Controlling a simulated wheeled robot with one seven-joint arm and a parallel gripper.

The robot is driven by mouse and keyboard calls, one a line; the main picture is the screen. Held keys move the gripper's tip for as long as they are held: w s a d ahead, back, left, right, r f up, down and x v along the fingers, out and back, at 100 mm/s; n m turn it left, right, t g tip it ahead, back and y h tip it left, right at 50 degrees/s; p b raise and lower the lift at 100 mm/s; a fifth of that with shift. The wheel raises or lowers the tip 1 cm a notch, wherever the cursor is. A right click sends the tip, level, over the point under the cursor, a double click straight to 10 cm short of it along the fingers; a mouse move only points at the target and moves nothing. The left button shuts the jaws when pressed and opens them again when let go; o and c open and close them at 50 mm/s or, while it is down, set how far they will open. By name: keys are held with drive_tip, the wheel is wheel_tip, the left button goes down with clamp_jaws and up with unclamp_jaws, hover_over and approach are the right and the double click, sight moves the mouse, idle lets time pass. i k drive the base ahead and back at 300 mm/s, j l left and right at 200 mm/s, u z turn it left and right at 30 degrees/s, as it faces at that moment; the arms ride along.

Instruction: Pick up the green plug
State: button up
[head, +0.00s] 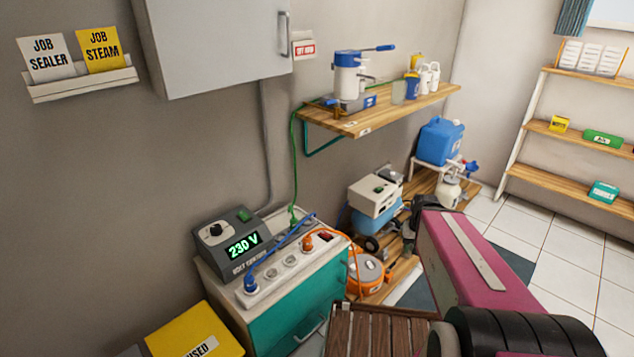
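The green plug (293,221) is at the lower end of a green cable that hangs from the wooden shelf. It is small in the head view, at the back of the cabinet top behind the white power strip (270,284). I cannot tell whether it sits in a socket. A blue plug (250,284) and an orange plug (307,243) are in the strip. My pink arm comes in from the lower right. Its dark end, my gripper (408,232), is right of the cabinet and well apart from the green plug. Its fingers are too unclear to tell their opening.
A grey voltage box (229,240) reading 230 V stands left of the strip on the teal-fronted cabinet (290,308). The wooden shelf (385,112) overhangs behind. A blue and orange cable lie near the strip. Machines stand on a low bench (397,268) at right.

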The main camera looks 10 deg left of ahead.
sight(293, 223)
drive_tip(key=k+u, duration=0.1)
drive_tip(key=u, duration=0.65)
drive_tip(key=i+u, duration=0.15)
drive_tip(key=u, duration=0.3)
drive_tip(key=k+l+z, duration=0.2)
drive_tip(key=l, duration=0.2)
drive_tip(key=l+z, duration=0.2)
drive_tip(key=l, duration=0.2)
